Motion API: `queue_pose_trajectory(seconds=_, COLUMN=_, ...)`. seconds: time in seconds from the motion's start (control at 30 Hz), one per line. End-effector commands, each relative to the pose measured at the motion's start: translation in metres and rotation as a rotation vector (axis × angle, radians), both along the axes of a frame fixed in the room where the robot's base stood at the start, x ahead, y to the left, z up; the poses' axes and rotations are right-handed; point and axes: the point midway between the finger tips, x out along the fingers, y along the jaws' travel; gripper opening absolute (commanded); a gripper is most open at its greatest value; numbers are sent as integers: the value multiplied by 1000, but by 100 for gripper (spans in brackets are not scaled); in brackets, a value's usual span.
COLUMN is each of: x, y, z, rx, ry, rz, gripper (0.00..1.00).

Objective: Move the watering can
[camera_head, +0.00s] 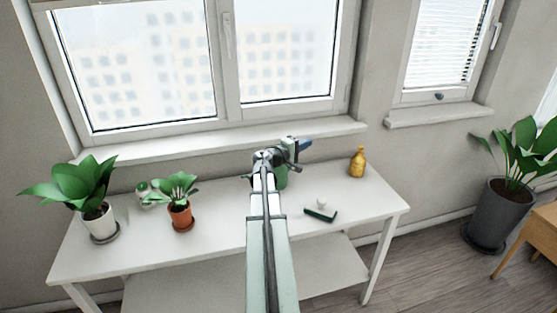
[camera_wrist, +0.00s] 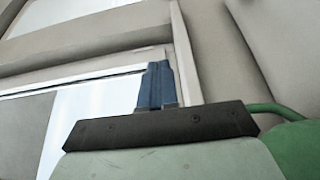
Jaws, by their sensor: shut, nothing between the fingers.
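The green watering can (camera_head: 281,178) stands on the white table, mostly hidden behind my arm in the head view. In the wrist view, a rounded green body (camera_wrist: 298,150) and a thin curved green tube (camera_wrist: 275,108), which look like the can, show at the lower right, beside my gripper. My gripper (camera_head: 305,144) is above and just right of the can in the head view, its blue fingers pointing right. In the wrist view, the blue fingers (camera_wrist: 156,84) are shut together with nothing between them. Whether the gripper touches the can cannot be told.
The white table (camera_head: 235,220) stands below a window sill (camera_head: 215,143). On it are a large potted plant (camera_head: 98,222), a small plant in a terracotta pot (camera_head: 180,217), a round green-white object (camera_head: 146,190), a dark-green brush (camera_head: 320,213) and a golden bottle (camera_head: 357,164). The front right is clear.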

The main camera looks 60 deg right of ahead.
Motion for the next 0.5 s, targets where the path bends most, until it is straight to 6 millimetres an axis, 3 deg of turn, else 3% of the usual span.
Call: queue_pose_trajectory(seconds=0.5, x=79, y=35, z=0, rx=-1, ry=-1, rz=6, gripper=0)
